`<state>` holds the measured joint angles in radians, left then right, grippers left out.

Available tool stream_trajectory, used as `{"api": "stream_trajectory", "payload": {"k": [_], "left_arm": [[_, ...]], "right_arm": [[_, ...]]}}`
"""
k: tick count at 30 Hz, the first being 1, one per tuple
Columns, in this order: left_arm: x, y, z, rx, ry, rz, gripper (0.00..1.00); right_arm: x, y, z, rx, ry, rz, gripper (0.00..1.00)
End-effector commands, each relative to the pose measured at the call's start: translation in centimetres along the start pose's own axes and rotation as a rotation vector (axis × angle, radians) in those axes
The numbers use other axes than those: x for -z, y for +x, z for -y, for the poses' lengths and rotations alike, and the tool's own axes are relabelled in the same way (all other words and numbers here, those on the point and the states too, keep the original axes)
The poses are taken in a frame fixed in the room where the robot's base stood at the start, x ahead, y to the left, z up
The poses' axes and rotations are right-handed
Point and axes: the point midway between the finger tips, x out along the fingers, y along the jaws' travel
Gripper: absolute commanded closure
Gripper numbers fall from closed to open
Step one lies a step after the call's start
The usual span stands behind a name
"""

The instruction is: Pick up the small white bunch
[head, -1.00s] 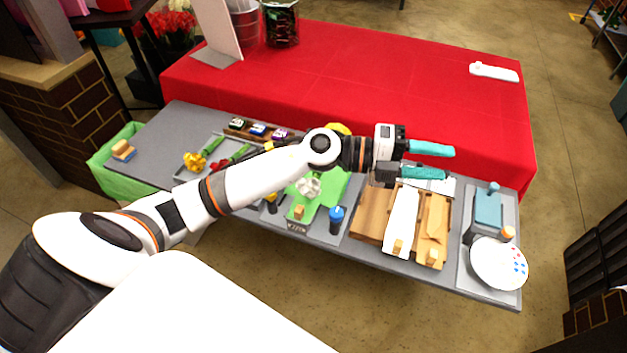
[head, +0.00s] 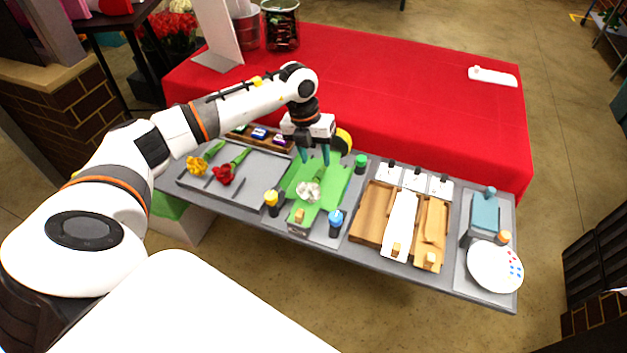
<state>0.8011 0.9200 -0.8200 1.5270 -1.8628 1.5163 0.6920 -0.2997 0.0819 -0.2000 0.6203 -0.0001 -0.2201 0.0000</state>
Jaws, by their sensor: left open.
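The small white bunch (head: 308,192) lies on the green mat (head: 299,179) in the middle of the grey table. Its white blossoms face the front of the table, and its green stem is hard to tell from the mat. My left gripper (head: 314,160) points down over the back part of the mat, with its two teal fingers apart and nothing seen between them. The fingertips are behind the blossoms, around the stem end; I cannot tell whether they touch it. My right gripper is not in view.
Yellow and red flowers (head: 222,176) lie in a grey tray to the left. Yellow, blue and green-capped bottles (head: 335,222) stand around the mat. Wooden boards (head: 372,212) and a white plate (head: 495,266) are to the right. A red-covered table (head: 400,90) is behind.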

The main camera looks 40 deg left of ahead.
Motion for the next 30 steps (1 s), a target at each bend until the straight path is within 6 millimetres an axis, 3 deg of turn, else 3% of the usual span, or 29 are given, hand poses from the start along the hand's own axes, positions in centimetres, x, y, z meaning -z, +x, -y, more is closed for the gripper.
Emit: {"api": "stream_trajectory", "payload": {"k": [8,12,16,25,30], "left_arm": [[-0.2,2.1,0.2,-0.001,-0.001,0.003,0.55],[-0.5,4.2,0.7,-0.001,-0.001,0.005,0.55],[-0.3,6.0,0.6,-0.003,0.001,0.001,0.55],[-0.3,6.6,0.7,-0.002,0.002,-0.001,0.55],[-0.3,6.6,0.7,-0.002,0.002,-0.001,0.83]], "right_arm": [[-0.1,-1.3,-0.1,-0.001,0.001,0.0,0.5],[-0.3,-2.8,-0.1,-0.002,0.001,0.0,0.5],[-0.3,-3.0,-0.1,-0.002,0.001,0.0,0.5],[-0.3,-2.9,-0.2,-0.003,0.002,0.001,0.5],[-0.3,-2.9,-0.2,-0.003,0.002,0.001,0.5]]}}
